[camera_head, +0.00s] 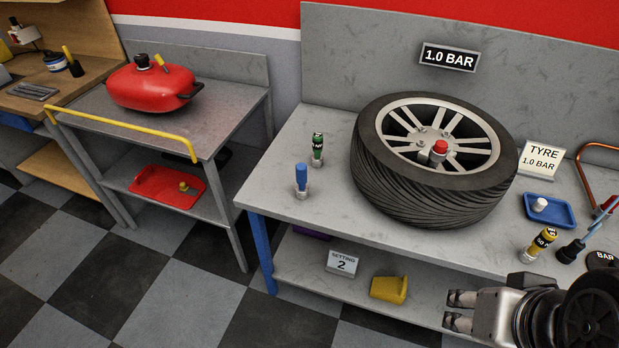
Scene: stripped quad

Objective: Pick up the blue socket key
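The blue socket key (301,177) stands upright on the grey workbench near its left front corner. It has a blue handle above a silver socket end. A green and black key (317,150) stands just behind it to the right. My gripper (459,310) is at the lower right, in front of the bench's front edge. Its two silver fingers point left and are apart, with nothing visible between them. It is well to the right of the blue socket key and apart from it.
A tyre (430,198) fills the bench's middle. A yellow and black key (540,244), a blue tray (550,210) and a tyre sign (540,161) are at right. A yellow block (389,289) is on the lower shelf. A red tank (153,87) sits on the left cart.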

